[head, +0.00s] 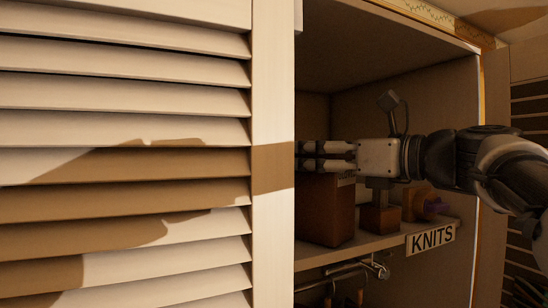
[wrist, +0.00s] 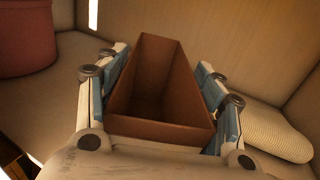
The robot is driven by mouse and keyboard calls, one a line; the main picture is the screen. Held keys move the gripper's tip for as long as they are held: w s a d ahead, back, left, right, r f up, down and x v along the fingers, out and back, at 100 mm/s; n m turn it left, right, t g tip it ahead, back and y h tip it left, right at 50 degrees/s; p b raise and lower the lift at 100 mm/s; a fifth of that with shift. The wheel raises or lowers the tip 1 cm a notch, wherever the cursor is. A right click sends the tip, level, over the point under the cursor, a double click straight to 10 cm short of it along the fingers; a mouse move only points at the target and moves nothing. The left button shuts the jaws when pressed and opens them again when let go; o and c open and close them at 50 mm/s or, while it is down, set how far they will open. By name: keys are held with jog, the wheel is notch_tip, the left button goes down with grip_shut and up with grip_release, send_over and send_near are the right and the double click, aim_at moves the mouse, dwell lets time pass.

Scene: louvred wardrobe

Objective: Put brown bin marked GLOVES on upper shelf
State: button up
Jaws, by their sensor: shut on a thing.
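The brown bin (head: 327,212) is a narrow open box inside the wardrobe, just above or on the shelf marked KNITS; I cannot tell if its base touches. Its left side is hidden behind the louvred door. In the wrist view the bin (wrist: 160,127) looks empty, and no GLOVES lettering can be read. My gripper (head: 310,156) reaches in from the right at the bin's top, its fingertips partly behind the door. In the wrist view its fingers (wrist: 161,75) are shut on the bin's two long sides. The shelf (head: 375,243) carries a KNITS label (head: 432,238) on its front edge.
The louvred door (head: 125,170) covers the left. In the wrist view, a reddish round container (wrist: 25,38) is at left and a cream ribbed item (wrist: 265,133) at right.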

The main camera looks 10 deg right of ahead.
jog(key=shift+s+a+f, duration=0.1)
jog(key=shift+f, duration=0.1)
jog(key=o, duration=1.6)
jog(key=shift+r, duration=0.1)
jog(key=shift+d+r, duration=0.15)
jog(key=shift+d, duration=0.05)
jog(key=b+v, duration=0.1)
jog(key=v, duration=1.1)
jog(key=shift+a, duration=0.1)
